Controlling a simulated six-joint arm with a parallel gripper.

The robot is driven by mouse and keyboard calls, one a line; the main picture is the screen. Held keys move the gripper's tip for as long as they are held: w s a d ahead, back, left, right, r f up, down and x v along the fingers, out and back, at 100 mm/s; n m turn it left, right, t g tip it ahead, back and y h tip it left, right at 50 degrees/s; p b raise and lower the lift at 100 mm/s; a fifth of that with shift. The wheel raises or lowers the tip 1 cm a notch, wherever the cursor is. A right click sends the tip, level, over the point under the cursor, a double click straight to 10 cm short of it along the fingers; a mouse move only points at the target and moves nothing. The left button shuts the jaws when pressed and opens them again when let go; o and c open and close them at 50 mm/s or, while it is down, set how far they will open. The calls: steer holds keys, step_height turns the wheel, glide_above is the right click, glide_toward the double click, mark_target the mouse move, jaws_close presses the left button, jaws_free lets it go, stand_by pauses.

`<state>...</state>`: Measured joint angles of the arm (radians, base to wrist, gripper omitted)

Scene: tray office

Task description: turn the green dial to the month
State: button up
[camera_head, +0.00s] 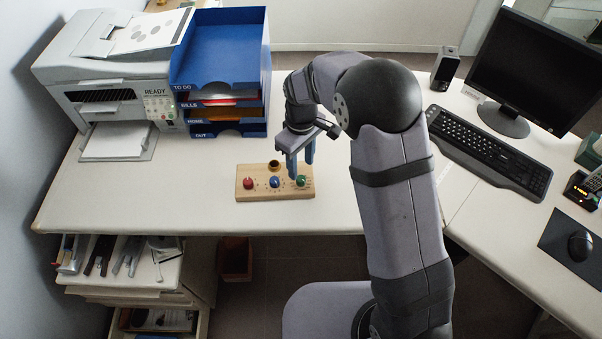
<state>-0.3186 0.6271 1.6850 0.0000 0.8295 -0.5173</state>
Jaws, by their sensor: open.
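The green dial (301,181) sits at the right end of a small wooden board (247,194) on the desk. A blue dial (275,182) is in the board's middle and a red dial (248,183) at its left. The marks around the dials are too small to read, so I cannot tell where the green dial points. My gripper (301,172) points down over the board's right end, with its blue fingers close to the green dial. It is open and holds nothing that I can see. Whether a finger touches the dial is unclear.
A dark round piece (273,165) stands at the board's back edge. A blue letter tray stack (221,75) and a printer (110,85) stand behind left. A keyboard (487,152) and monitor (537,62) are at right. The desk left of the board is clear.

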mark_target(301, 178)
steer(key=shift+f+p, duration=0.4)
steer(key=shift+f, duration=2.4)
steer(key=shift+c, duration=0.7)
jaws_close()
